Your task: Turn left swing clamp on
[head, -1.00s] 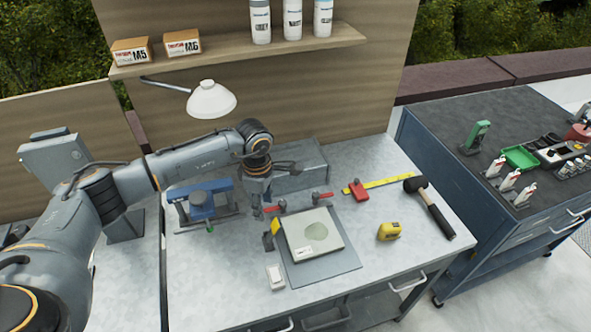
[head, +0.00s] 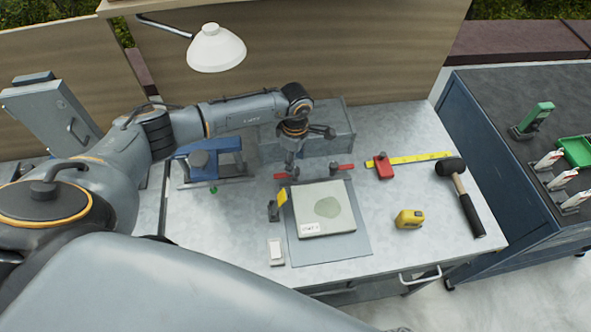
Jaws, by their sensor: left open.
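The left swing clamp, with a red handle (head: 281,176), stands at the back left edge of a pale block (head: 318,222). The right swing clamp, also with a red handle (head: 344,167), stands at the block's back right. Both handles lie roughly level and point outward. The block rests on a grey plate (head: 358,248) and has a greenish patch on top. My left gripper (head: 293,158) is open and points down just behind and above the left clamp. I cannot tell whether it touches the clamp. My right gripper is out of view.
A yellow tag on a dark holder (head: 273,211) and a white switch box (head: 276,252) stand left of the plate. A blue vise (head: 208,157) is further left; a grey box (head: 335,125) is behind. Tape measure (head: 409,219) and hammer (head: 462,198) lie right.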

